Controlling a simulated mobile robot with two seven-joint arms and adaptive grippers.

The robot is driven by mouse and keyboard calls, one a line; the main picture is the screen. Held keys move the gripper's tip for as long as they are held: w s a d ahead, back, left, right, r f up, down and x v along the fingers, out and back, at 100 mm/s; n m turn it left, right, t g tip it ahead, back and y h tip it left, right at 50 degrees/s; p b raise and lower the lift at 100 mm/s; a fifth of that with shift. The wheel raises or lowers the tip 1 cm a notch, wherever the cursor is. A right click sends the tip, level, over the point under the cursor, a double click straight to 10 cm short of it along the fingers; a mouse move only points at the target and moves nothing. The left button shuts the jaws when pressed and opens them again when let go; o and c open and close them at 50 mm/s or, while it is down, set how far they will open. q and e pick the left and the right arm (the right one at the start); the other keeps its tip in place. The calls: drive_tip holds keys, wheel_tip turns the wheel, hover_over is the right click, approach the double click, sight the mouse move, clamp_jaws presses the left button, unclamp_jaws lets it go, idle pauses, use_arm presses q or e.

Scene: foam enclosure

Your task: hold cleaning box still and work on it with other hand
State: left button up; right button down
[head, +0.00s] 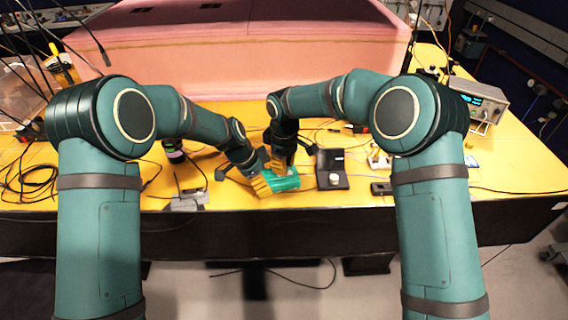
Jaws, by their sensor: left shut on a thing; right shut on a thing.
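The cleaning box appears to be a small green case (287,183) near the front edge of the yellow table. My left gripper (262,184) is shut on its left end, with orange fingers. My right gripper (279,166) points down from behind and is shut at the case's upper side. The fingers overlap closely and hide part of the case, so the exact contact of the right fingers is hard to tell.
An open black box (331,170) with a small white item stands just right of the case. A grey device (187,199) lies left at the front edge. Cables (28,180) lie far left. A pink foam block (235,55) closes off the back, and an instrument (478,103) stands right.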

drive_tip(key=shift+w+d+f, duration=0.1)
drive_tip(key=shift+w+d, duration=0.15)
drive_tip(key=shift+d, duration=0.75)
idle(1.4)
drive_tip(key=shift+r, duration=3.05)
use_arm(q)
drive_tip(key=o, duration=1.2)
